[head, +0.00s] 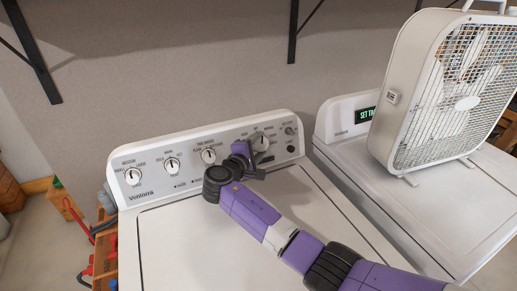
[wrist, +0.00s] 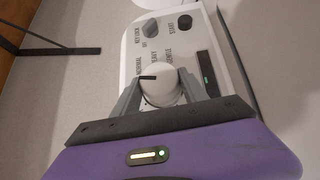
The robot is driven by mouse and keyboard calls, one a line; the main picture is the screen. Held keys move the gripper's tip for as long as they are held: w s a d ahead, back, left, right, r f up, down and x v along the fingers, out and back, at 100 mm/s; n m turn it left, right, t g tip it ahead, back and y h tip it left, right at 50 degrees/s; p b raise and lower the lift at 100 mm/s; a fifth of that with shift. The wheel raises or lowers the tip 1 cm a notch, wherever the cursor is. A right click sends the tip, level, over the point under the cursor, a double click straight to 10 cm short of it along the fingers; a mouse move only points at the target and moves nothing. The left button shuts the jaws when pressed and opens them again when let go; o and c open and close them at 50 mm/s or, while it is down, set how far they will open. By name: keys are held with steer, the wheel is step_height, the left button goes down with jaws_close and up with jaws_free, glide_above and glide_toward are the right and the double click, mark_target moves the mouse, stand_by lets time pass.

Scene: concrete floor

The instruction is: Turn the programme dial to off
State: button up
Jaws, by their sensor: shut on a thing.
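The washing machine (head: 165,192) has a white control panel with a row of round dials. The programme dial (wrist: 158,88) is white with a black pointer mark on its face and sits between my grey fingers in the wrist view. The mark lies toward the left of the face in that view. Printed words, NORMAL among them, stand around the dial. My gripper (wrist: 156,96) is shut on the dial, one finger on each side.
Three other dials, such as the left one (head: 133,176), stand along the panel. A grey knob (wrist: 151,28) and a dark START button (wrist: 185,22) are close to the programme dial. A box fan (head: 410,100) stands on the neighbouring dryer (head: 425,215). The wall is behind.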

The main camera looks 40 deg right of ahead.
steer(key=shift+f+n+t+h+b, duration=0.15)
steer(key=shift+n+t+h+b, duration=0.25)
steer(key=shift+n+t+b, duration=0.4)
steer(key=shift+n, duration=0.3)
steer(key=o, duration=1.4)
steer(key=shift+a+p, duration=0.1)
steer(key=shift+p, duration=0.2)
steer(key=p+v, duration=0.3)
steer(key=v, duration=0.4)
steer(key=shift+s+a, duration=0.15)
steer(key=shift+a, duration=0.15)
